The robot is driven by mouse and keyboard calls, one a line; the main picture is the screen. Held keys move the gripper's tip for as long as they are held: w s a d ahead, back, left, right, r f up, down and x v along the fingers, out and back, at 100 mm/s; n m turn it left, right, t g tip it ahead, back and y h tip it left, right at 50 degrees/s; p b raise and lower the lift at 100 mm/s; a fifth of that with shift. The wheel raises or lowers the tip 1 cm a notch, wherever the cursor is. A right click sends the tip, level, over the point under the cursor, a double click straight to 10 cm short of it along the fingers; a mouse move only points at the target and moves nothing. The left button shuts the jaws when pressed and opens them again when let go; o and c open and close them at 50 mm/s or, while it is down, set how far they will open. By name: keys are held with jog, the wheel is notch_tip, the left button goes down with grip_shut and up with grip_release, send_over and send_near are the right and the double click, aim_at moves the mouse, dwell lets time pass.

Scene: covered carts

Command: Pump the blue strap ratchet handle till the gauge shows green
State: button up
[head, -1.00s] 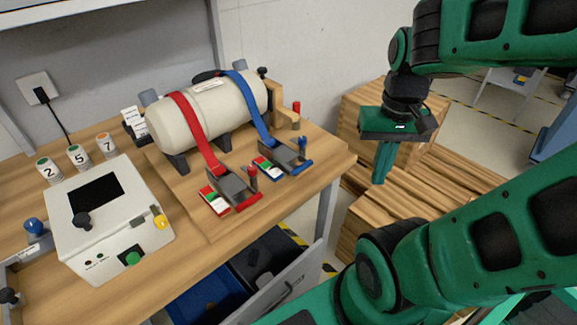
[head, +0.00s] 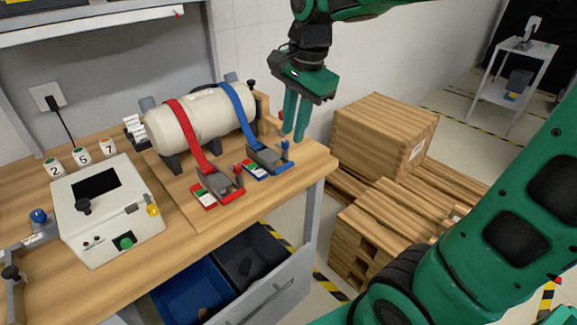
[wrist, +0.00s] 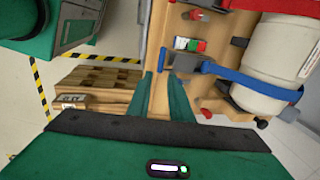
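The blue strap (head: 236,103) runs over a cream tank (head: 200,122) down to its grey ratchet (head: 266,157) on the wooden bench.
A red strap (head: 188,131) with its own ratchet (head: 216,184) sits left of the blue one. A grey control box (head: 108,210) stands at the left. An open drawer (head: 280,290) juts out below the bench. Wooden crates (head: 385,130) stand to the right.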

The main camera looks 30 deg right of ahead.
aim_at(283, 166)
jog(key=f, duration=0.3)
jog(key=w+f, duration=0.1)
jog(key=f, duration=0.3)
jog(key=a+f, duration=0.1)
jog(key=f, duration=0.2)
jog(key=shift+w+a+f, duration=0.1)
jog(key=shift+w+f, duration=0.1)
jog(key=shift+w, duration=0.2)
jog(key=shift+c, duration=0.2)
grip_shut()
jog(key=shift+a, duration=0.35)
jog(key=shift+d+r, duration=0.1)
jog(key=shift+d, duration=0.1)
